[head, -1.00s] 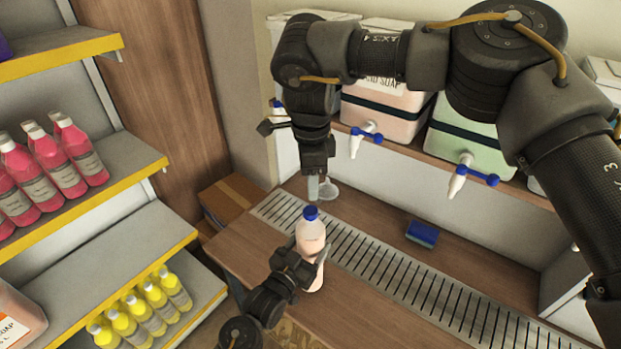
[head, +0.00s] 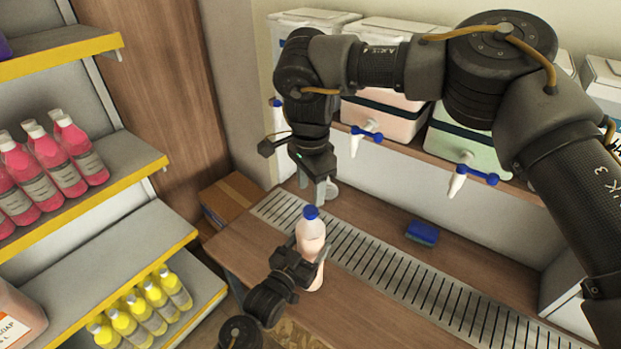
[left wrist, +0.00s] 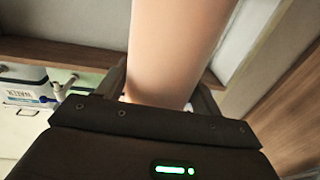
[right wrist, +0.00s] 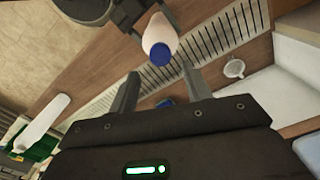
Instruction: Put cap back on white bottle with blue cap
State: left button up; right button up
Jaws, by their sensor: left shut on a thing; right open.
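The bottle (head: 311,240), filled with pale pink liquid, stands upright on the wooden counter with a blue cap (head: 311,212) on its top. My left gripper (head: 298,262) is shut on the bottle's body; the left wrist view shows the bottle (left wrist: 175,50) close up between its fingers. My right gripper (head: 321,195) is open and empty, just above and behind the cap. In the right wrist view the cap (right wrist: 160,53) lies beyond the open fingertips, apart from them. How tightly the cap sits cannot be told.
A slotted drain grate (head: 400,270) runs along the counter, with a blue sponge (head: 422,233) beyond it. A clear funnel (right wrist: 234,69) stands behind my right gripper. Drums with blue-handled taps (head: 468,178) line the back shelf. Shelves of pink bottles (head: 62,160) stand left.

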aim_at(311, 209)
jog(key=shift+f, duration=3)
jog(key=shift+c, duration=0.3)
